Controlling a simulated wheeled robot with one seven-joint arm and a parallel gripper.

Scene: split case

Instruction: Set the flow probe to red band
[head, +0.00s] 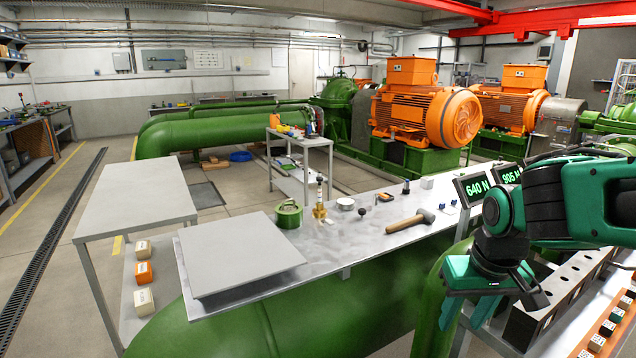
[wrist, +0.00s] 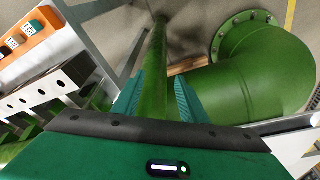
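An upright brass fitting (head: 320,212) with a thin stem stands on the grey bench plate; it may be the flow probe. Its stem (head: 319,188) shows small coloured bands, too small to tell apart surely. My gripper (head: 468,314) is at the right of the head view, well to the right of the fitting and beyond the bench's front edge, pointing down. In the wrist view my gripper (wrist: 158,98) has its two green fingers apart. A green pipe shows between them, apparently beyond and not held. The fitting is not in the wrist view.
A green round can (head: 289,214), a hammer (head: 410,222) and a black knob (head: 362,211) lie on the bench near the fitting. A flat grey panel (head: 238,255) covers its left end. Displays (head: 477,187) read 640 N and 905.

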